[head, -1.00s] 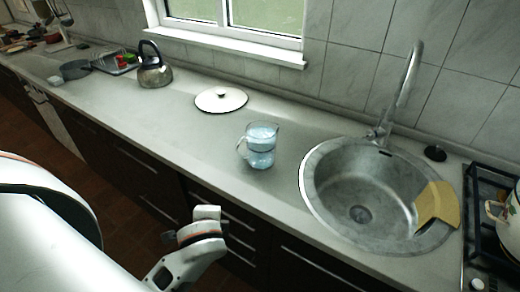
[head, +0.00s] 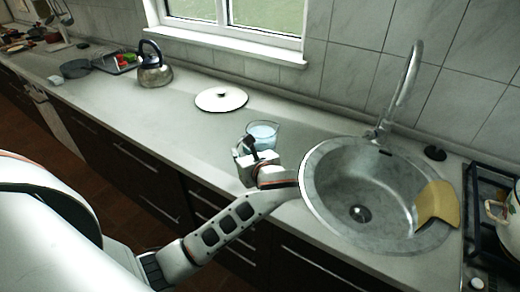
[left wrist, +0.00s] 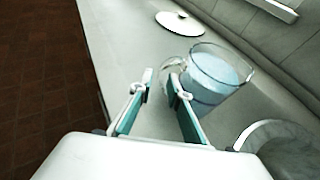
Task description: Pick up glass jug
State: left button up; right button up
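The glass jug (head: 265,131) stands upright on the counter left of the sink, with its lower part hidden behind my left gripper in the head view. In the left wrist view the jug (left wrist: 214,76) is clear, holds bluish liquid, and has its handle toward the fingers. My left gripper (head: 243,147) is at the jug's near left side. In the wrist view the gripper (left wrist: 160,90) is open, its fingers apart with the handle just beyond the gap. Whether a finger touches the jug I cannot tell. My right gripper is not in view.
A round sink (head: 335,205) with a tall tap (head: 408,85) is right of the jug. A white lid (head: 221,99) lies behind it to the left, and a kettle (head: 154,72) stands farther left. The counter between lid and front edge is clear.

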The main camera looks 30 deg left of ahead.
aim_at(238, 150)
pick_arm(q)
jog(key=x, duration=0.5)
jog(key=shift+w+f, duration=0.15)
jog(key=shift+f, duration=0.25)
grip_shut()
jog(key=shift+d, duration=0.1)
jog(key=shift+r, duration=0.15)
